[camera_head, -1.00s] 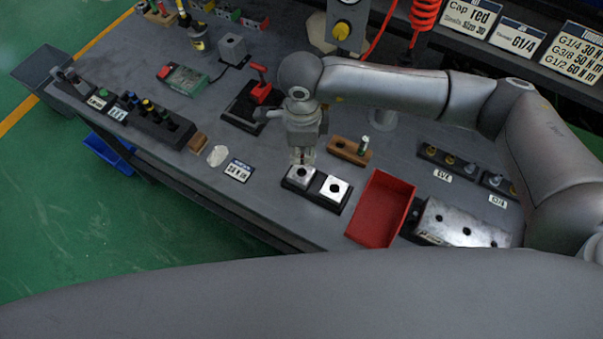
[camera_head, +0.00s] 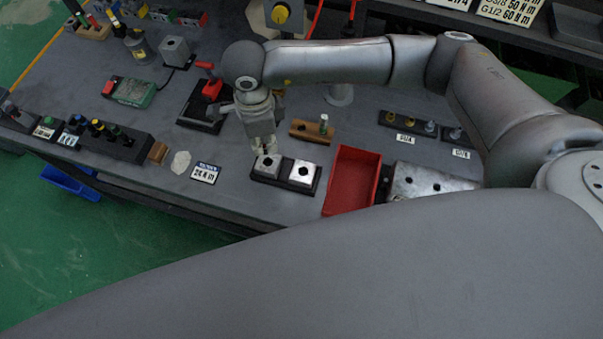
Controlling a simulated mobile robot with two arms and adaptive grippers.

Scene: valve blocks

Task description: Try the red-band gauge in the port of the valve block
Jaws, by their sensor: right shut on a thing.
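My right gripper (camera_head: 262,146) points down just above the left one of two silver blocks (camera_head: 267,168) set in a black base. It is shut on a small thin piece, likely the red-band gauge; the fingers hide most of it, and no band can be made out. The piece is over or at the hole of that block; I cannot tell whether it is inside. The right silver block (camera_head: 304,173) has an open dark port. My left gripper is not in view.
A red tray (camera_head: 352,180) stands right of the blocks, with a larger silver block with holes (camera_head: 428,180) beyond it. A black stand with a red clamp (camera_head: 211,90) is behind left.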

